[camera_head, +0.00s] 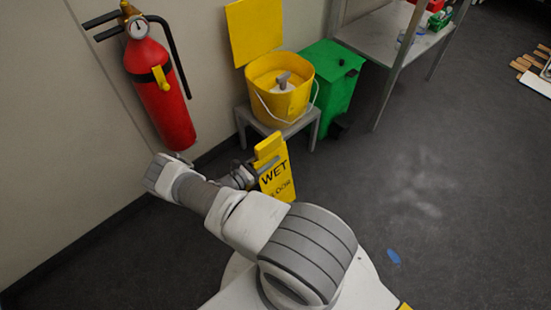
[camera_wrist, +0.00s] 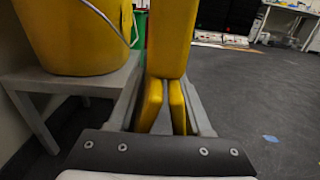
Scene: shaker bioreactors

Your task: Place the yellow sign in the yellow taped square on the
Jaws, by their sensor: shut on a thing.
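The yellow sign (camera_head: 276,176), with "WET" and more dark lettering, stands roughly upright in front of my body in the head view. My gripper (camera_head: 254,170) is shut on it from the left, near its upper part. In the wrist view the yellow sign (camera_wrist: 170,40) lies between the two grey fingers of my gripper (camera_wrist: 165,85), with its two panels spread slightly apart below. Whether its foot touches the floor cannot be told. A small yellow patch (camera_head: 405,306) shows at the bottom edge of the head view; whether it is the taped square cannot be told.
A yellow bucket (camera_head: 280,98) stands on a low grey stool (camera_head: 241,124) near the sign, beside a green bin (camera_head: 332,75). A red fire extinguisher (camera_head: 160,90) hangs on the left wall. A table (camera_head: 375,40) stands behind. Dark floor at right is clear around a blue mark (camera_head: 393,257).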

